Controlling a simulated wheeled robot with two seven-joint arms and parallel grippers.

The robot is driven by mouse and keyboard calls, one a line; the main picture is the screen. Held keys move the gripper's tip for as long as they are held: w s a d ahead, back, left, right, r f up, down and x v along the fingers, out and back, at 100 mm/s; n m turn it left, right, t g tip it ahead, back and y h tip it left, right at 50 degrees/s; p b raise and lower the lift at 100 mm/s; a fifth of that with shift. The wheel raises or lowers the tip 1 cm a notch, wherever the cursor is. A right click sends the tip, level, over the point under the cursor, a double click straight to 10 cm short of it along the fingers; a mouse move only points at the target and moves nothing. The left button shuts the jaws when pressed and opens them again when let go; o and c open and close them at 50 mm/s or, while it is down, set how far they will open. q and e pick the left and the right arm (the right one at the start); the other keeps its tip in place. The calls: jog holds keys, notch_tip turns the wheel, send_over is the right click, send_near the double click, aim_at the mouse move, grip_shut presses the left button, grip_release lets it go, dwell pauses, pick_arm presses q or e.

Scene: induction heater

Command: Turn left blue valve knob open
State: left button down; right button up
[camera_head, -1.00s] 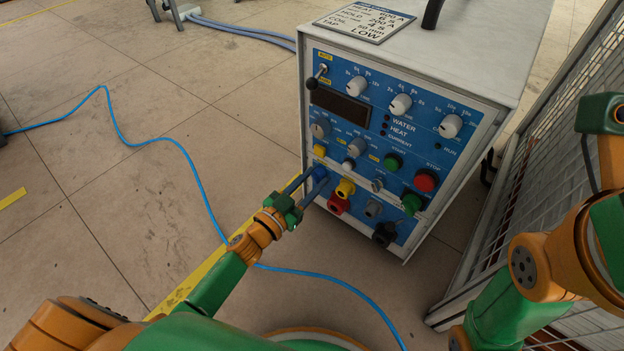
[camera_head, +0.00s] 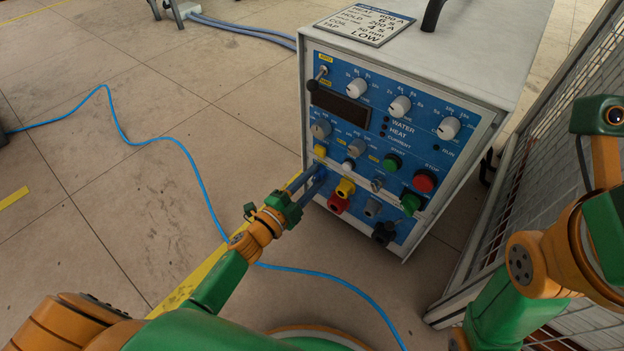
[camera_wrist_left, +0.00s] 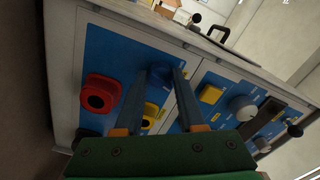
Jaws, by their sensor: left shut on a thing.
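The left blue valve knob (camera_wrist_left: 160,74) is at the lower left of the heater's blue front panel, between my left fingers in the left wrist view. In the head view the fingers mostly cover it. My left gripper (camera_head: 314,177) reaches the panel from the lower left and is shut on the knob; its fingers also show in the left wrist view (camera_wrist_left: 161,80). How far the knob is turned cannot be told. My right arm is at the right of the head view, with its gripper out of view.
The induction heater (camera_head: 470,55) stands on the floor. Red (camera_head: 338,204) and yellow (camera_head: 345,188) fittings sit close right of the blue knob, with a yellow knob (camera_head: 319,151) above. A mesh fence (camera_head: 540,170) is at the right. A blue cable (camera_head: 190,165) crosses the floor.

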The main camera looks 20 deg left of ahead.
pick_arm(q)
jog(key=m, duration=0.2)
jog(key=shift+m, duration=1.9)
jog(key=c, duration=0.5)
grip_release()
jog(key=p+v, duration=0.2)
jog(key=v, duration=0.5)
